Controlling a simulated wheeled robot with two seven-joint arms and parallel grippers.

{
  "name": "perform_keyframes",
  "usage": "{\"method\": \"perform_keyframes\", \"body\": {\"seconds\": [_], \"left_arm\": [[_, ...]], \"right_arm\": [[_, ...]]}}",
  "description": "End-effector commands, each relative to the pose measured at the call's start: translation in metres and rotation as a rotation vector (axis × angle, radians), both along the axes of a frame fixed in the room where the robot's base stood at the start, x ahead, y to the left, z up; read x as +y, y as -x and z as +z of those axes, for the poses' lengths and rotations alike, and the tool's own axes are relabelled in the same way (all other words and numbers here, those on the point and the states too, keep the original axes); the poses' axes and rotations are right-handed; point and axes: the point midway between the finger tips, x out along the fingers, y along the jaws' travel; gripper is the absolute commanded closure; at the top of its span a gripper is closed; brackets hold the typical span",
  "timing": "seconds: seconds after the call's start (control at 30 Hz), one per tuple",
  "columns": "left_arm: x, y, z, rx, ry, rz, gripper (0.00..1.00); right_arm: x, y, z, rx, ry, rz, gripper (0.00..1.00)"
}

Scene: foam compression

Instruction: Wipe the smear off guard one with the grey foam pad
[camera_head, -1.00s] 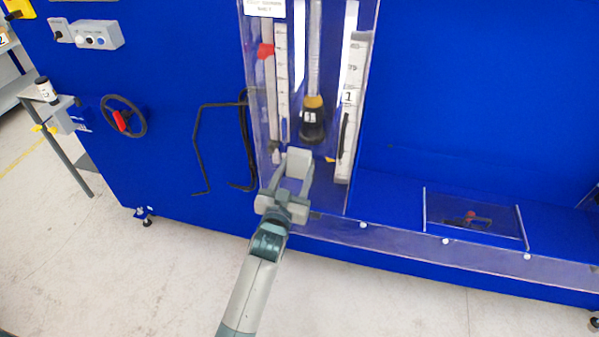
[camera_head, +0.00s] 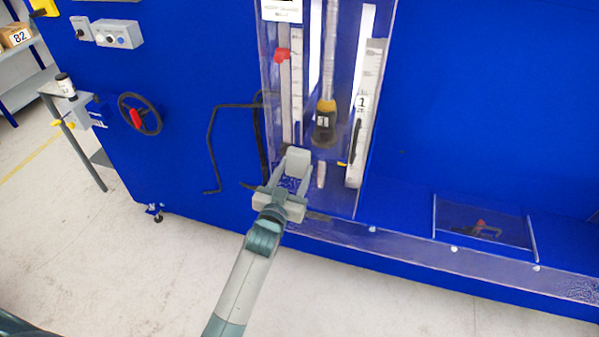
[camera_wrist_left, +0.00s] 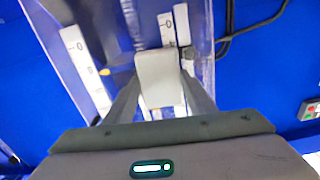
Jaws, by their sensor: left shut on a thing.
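Guard one is a clear panel (camera_head: 340,190) over a tall bay of the blue machine. My left gripper (camera_head: 297,168) is shut on the light grey foam pad (camera_head: 297,157), at the panel's lower left. The pad also shows in the left wrist view (camera_wrist_left: 160,80), between the fingers. I cannot tell whether the pad touches the panel. I cannot make out the smear clearly; the pad and fingers hide part of the panel. My right gripper is not in view.
The dark yellow-topped cylinder (camera_head: 325,122) hangs in the bay, between scale strips (camera_head: 297,85). A handwheel (camera_head: 140,114) and a bent black rod (camera_head: 212,150) are on the blue front to the left. A low clear cover (camera_head: 484,222) is to the right.

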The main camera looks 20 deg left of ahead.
Motion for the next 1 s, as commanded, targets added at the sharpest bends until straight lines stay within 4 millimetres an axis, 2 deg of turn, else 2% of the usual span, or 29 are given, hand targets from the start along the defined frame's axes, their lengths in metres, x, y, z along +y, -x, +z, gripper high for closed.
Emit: {"method": "perform_keyframes", "body": {"seconds": [0.37,1.0], "left_arm": [[-0.001,0.003,0.0,0.002,0.0,0.0,0.68],[0.0,0.054,0.0,0.002,0.001,-0.002,0.68]], "right_arm": [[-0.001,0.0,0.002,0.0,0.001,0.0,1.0],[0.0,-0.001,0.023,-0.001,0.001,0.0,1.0]]}}
